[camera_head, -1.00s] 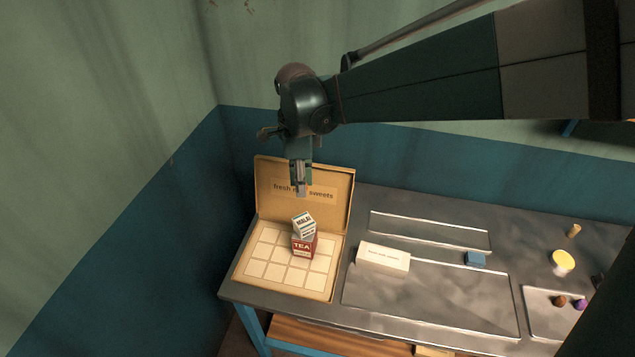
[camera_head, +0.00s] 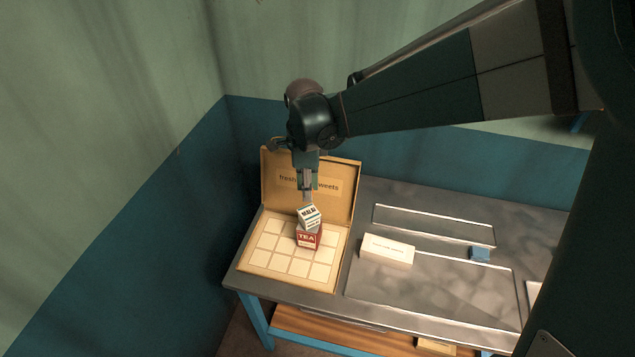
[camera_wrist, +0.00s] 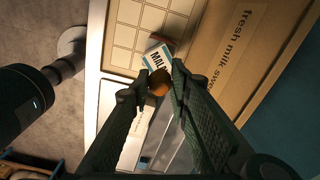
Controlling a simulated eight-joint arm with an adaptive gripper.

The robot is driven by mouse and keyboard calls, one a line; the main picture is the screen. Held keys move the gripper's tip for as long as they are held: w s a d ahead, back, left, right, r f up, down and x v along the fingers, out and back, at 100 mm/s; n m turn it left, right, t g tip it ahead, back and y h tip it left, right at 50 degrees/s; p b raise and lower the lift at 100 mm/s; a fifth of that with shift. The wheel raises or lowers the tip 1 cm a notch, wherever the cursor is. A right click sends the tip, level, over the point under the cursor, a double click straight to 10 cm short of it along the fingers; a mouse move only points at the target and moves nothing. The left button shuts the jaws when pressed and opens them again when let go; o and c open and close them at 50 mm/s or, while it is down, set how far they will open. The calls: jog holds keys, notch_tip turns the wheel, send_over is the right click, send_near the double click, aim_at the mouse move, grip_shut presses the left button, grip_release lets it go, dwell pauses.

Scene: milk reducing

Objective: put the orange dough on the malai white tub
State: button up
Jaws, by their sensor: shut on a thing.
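The orange dough (camera_wrist: 159,82) is a small round ball between my fingertips in the wrist view; I cannot make it out in the head view. My gripper (camera_wrist: 160,82) is shut on it. The malai white tub (camera_head: 309,217), a white carton with dark lettering, sits tilted on top of a red tea box (camera_head: 308,238). The tub also shows in the wrist view (camera_wrist: 156,55), partly hidden by the dough and a finger. In the head view my gripper (camera_head: 307,196) points down just above the tub. I cannot tell whether dough and tub touch.
The red box stands in the open sweets box (camera_head: 250,262), whose lid (camera_head: 341,200) rises behind my gripper. To the right on the counter are a white block (camera_head: 387,250), a blue block (camera_head: 480,254) and shallow metal trays (camera_head: 430,290).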

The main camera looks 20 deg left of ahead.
aim_at(308, 212)
jog(key=shift+f, duration=1.6)
jog(key=shift+f, duration=0.1)
jog(key=shift+f, duration=2)
jog(key=shift+f, duration=0.15)
jog(key=o, duration=0.8)
jog(key=shift+c, duration=0.2)
jog(key=shift+s+r, duration=0.1)
jog(key=shift+r, duration=6.05)
